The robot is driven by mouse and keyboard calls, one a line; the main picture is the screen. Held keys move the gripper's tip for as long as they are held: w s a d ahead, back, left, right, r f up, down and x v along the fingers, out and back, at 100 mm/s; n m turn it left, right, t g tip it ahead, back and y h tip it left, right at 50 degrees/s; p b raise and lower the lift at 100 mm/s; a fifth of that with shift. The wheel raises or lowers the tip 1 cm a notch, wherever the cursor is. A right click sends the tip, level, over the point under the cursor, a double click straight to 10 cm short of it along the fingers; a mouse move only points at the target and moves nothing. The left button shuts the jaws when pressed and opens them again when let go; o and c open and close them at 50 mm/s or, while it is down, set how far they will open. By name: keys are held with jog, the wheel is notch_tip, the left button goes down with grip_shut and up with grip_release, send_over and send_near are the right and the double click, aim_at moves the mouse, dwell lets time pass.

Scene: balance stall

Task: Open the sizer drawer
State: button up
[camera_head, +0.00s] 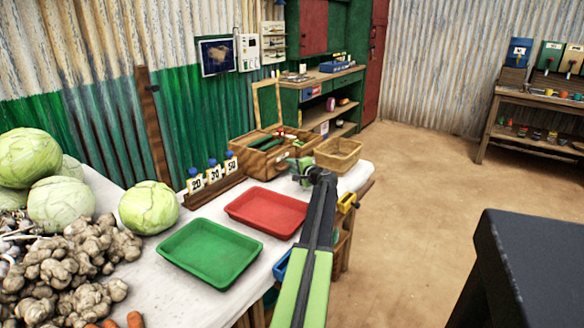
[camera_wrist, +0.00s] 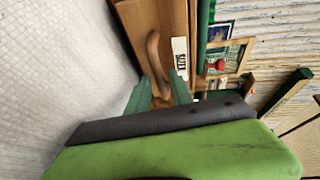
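The sizer drawer (camera_wrist: 165,20) is the wooden front of a box, with a curved brown handle (camera_wrist: 153,55) and a white label (camera_wrist: 180,62) beside it. In the head view the wooden box (camera_head: 262,161) stands at the back of the white table, its lid up. My gripper (camera_wrist: 161,90) has its two green fingers apart, with the near part of the handle between or just beyond them. I cannot tell whether they touch it. In the head view my gripper (camera_head: 301,167) is just in front of the box and hides part of its front. The drawer looks shut.
A wicker basket (camera_head: 339,152) stands right of the box. A red tray (camera_head: 266,208) and a green tray (camera_head: 210,248) lie in front. Numbered blue-capped weights (camera_head: 213,172) stand left of the box. Cabbages (camera_head: 148,207) and ginger (camera_head: 70,262) fill the table's left.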

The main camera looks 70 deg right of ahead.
grip_shut()
dwell(1.1)
